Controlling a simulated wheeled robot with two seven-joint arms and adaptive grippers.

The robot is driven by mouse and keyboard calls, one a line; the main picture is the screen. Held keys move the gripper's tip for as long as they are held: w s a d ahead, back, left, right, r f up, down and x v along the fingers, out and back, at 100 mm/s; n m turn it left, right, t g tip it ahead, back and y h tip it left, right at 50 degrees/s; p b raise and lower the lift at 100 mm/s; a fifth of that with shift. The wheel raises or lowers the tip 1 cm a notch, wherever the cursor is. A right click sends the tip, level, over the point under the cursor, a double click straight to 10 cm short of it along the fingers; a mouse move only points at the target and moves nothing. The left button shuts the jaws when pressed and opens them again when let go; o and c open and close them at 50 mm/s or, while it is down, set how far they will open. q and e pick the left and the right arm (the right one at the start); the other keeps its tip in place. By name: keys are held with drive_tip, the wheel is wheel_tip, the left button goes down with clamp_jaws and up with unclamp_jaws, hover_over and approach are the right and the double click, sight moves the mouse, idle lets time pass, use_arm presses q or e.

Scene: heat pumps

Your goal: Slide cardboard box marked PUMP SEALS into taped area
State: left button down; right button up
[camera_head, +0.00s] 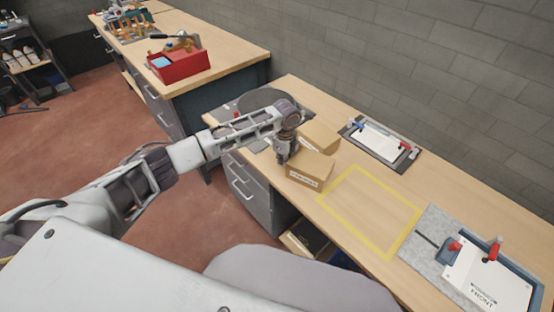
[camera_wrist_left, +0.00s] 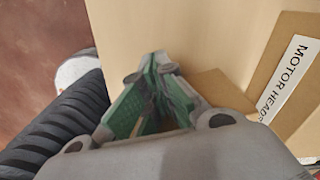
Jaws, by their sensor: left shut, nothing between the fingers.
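A cardboard box (camera_head: 311,166) with a small white label stands just left of the yellow taped area (camera_head: 371,209); its label is too small to read. A second cardboard box (camera_head: 321,137) stands behind it, towards the wall. In the left wrist view a box labelled MOTOR HEADS (camera_wrist_left: 295,85) is at the right. My left gripper (camera_head: 281,160) points down, shut and empty, at the left side of the front box; I cannot tell whether it touches. Its closed green fingers show in the left wrist view (camera_wrist_left: 154,75). The right gripper is not in view.
A clipboard on a dark board (camera_head: 379,139) lies by the wall, and a grey mat with a clamped sheet (camera_head: 485,280) lies right of the tape. The taped area is empty. The bench's front edge is close to the gripper. A red toolbox (camera_head: 180,65) sits on another bench.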

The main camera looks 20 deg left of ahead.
sight(314, 174)
use_arm(q)
drive_tip(key=d+p, duration=0.1)
drive_tip(key=d, duration=0.1)
drive_tip(key=s+d+p, duration=0.1)
drive_tip(key=d, duration=0.1)
drive_tip(key=shift+d, duration=0.35)
drive_tip(key=d, duration=0.2)
drive_tip(key=s+d+p, duration=0.1)
drive_tip(key=d, duration=0.2)
drive_tip(key=d+p, duration=0.1)
drive_tip(key=d, duration=0.1)
drive_tip(key=shift+s+d, duration=0.15)
drive_tip(key=shift+s, duration=0.25)
drive_tip(key=d, duration=0.3)
drive_tip(key=s+d, duration=0.1)
drive_tip(key=d, duration=0.2)
drive_tip(key=s+d+p, duration=0.1)
drive_tip(key=d, duration=0.2)
drive_tip(key=shift+s+d, duration=0.2)
drive_tip(key=shift+d, duration=0.1)
drive_tip(key=shift+s+d, duration=0.15)
drive_tip(key=shift+d, duration=0.65)
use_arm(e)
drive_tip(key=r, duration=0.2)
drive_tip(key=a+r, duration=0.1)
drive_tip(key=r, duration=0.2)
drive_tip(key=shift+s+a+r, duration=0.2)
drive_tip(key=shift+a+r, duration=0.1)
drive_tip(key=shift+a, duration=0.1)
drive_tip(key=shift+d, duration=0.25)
